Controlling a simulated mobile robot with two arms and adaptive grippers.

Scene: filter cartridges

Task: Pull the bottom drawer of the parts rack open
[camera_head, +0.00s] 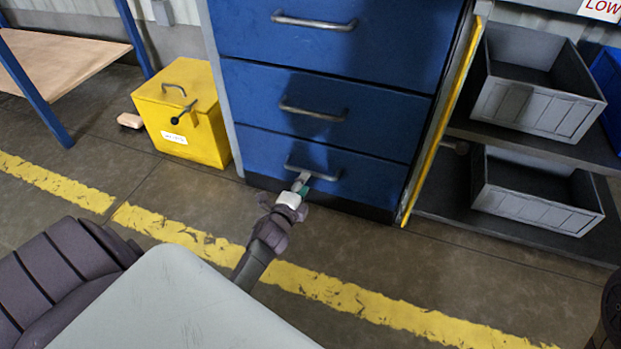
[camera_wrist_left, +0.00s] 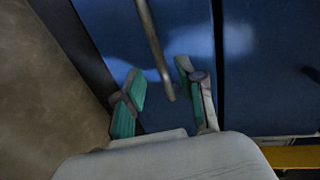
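The blue parts rack has its bottom drawer (camera_head: 368,180) shut, its front flush with the drawer above. The bottom drawer's grey bar handle (camera_head: 325,176) runs across its upper part. My left gripper (camera_head: 302,183) is at the left part of this handle. In the left wrist view, the green-padded fingers of the left gripper (camera_wrist_left: 161,75) stand apart, with the handle (camera_wrist_left: 153,45) reaching between them. A gap shows beside the bar, and I cannot tell whether either finger touches it. My right gripper is not in view.
The middle drawer (camera_head: 260,105) and upper drawer (camera_head: 390,50) are shut. A yellow box (camera_head: 205,130) stands left of the rack. Grey bins (camera_head: 535,115) sit on shelves at right, beyond a yellow-edged panel (camera_head: 440,120). Floor (camera_head: 350,240) before the drawers is clear, crossed by a yellow line (camera_head: 350,298).

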